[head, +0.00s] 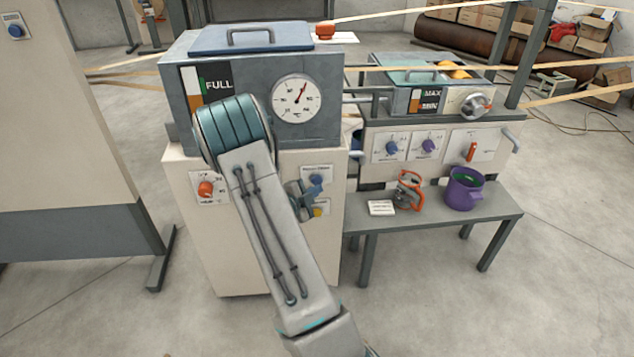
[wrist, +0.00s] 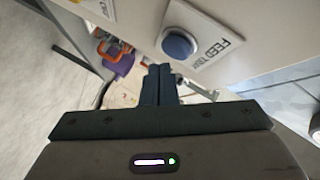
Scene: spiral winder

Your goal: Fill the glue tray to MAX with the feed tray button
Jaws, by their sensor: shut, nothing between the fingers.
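The feed tray button (wrist: 180,45) is a round blue button on a white plate labelled FEED TRAY in the wrist view. A blue button (head: 316,180) shows beside my gripper in the head view. My gripper (wrist: 158,70) is shut and empty, its fingertips just below the button in the wrist picture, with a gap between them. In the head view my arm partly hides the gripper. The glue tray (head: 400,100) is the grey box at the right. Its MAX/MIN gauge (head: 416,99) shows orange low down and pale above; the exact level is too small to read.
The large tank (head: 230,70) has a FULL gauge and a dial (head: 299,98). A yellow button (head: 321,211) sits below the blue one, and an orange knob (head: 206,188) to the left. A bench (head: 450,220) holds a purple pot (head: 462,192).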

